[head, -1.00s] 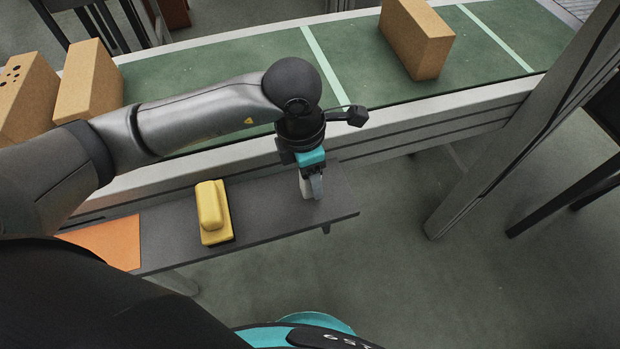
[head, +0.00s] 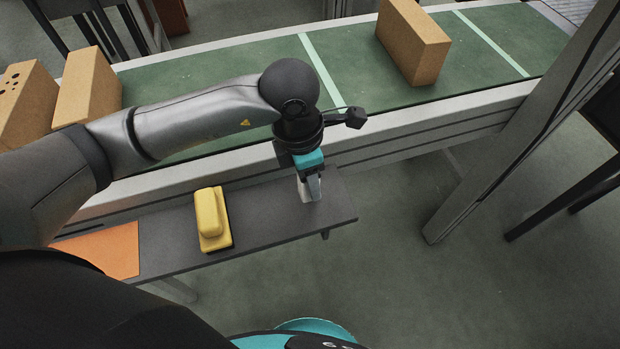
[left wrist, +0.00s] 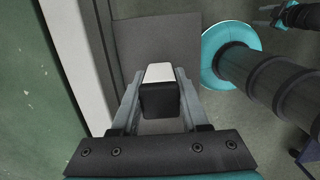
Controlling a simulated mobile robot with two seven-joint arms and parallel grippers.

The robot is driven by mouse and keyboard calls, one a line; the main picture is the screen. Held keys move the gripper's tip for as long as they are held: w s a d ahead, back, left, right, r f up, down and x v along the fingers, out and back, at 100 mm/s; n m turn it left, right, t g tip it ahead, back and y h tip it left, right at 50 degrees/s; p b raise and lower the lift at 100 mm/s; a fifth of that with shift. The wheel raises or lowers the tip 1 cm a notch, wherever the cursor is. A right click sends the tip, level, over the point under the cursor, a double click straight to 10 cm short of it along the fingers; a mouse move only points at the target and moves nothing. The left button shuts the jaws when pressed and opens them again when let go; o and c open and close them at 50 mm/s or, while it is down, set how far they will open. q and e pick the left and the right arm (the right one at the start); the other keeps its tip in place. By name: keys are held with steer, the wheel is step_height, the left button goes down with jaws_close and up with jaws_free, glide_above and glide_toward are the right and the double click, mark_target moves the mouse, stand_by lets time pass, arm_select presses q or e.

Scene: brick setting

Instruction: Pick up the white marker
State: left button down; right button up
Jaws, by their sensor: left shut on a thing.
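My left gripper (head: 309,190) points down over the right end of the narrow dark shelf (head: 270,215). In the left wrist view, the left gripper (left wrist: 160,90) has its two fingers on either side of a short block-like thing with a white top part (left wrist: 159,72) and a black part nearer the camera. I take this to be the white marker, and the fingers are shut on it. In the head view the fingers hide most of it, and I cannot tell whether it still touches the shelf. My right gripper is not in the head view.
A yellow block-shaped thing (head: 212,220) and an orange sheet (head: 105,252) lie on the shelf to the left. Behind the shelf runs a green conveyor (head: 370,85) with cardboard boxes (head: 415,45). A grey post (head: 530,120) stands at the right.

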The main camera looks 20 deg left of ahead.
arm_select(q)
step_height(320, 180, up, 19)
steer(key=p, duration=0.3)
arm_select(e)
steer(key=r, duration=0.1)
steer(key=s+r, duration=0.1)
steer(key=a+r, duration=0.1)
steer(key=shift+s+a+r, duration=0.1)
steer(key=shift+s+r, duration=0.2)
arm_select(q)
steer(key=c, duration=0.9)
jaws_free()
steer(key=c, duration=0.6)
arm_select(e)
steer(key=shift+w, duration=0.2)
